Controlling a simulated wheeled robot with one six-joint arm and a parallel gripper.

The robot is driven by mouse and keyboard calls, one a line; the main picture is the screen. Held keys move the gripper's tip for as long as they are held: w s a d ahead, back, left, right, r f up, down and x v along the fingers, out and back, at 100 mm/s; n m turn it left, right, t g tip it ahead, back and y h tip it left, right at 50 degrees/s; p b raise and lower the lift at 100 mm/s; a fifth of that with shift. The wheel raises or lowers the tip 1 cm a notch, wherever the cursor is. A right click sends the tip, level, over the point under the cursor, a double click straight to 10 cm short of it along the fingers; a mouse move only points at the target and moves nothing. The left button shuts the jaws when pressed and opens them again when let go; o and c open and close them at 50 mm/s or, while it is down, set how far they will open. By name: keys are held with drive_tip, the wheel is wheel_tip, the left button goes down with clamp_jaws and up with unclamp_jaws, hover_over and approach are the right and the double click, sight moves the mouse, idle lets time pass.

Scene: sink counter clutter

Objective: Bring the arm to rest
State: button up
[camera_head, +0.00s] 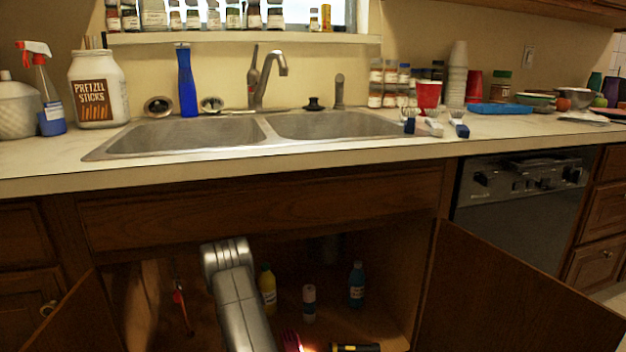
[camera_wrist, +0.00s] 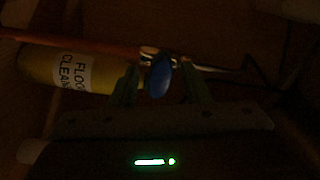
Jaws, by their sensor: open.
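My arm (camera_head: 235,290) reaches down into the open cabinet under the sink; in the head view its gripper end is not seen clearly. In the dark wrist view my gripper (camera_wrist: 160,82) is open, with a finger on each side of a small blue object (camera_wrist: 160,76). I cannot tell whether the fingers touch it. A yellow floor cleaner bottle (camera_wrist: 60,68) lies across the left of that view, and a long reddish handle (camera_wrist: 85,42) runs above it.
The cabinet's right door (camera_head: 510,290) and left door (camera_head: 80,315) stand open. Inside are a yellow bottle (camera_head: 268,290), a pale bottle (camera_head: 309,304), a blue bottle (camera_head: 356,285) and a flashlight (camera_head: 355,348). The sink (camera_head: 200,133) and cluttered counter are above.

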drive_tip(key=n, duration=0.6)
idle(0.4)
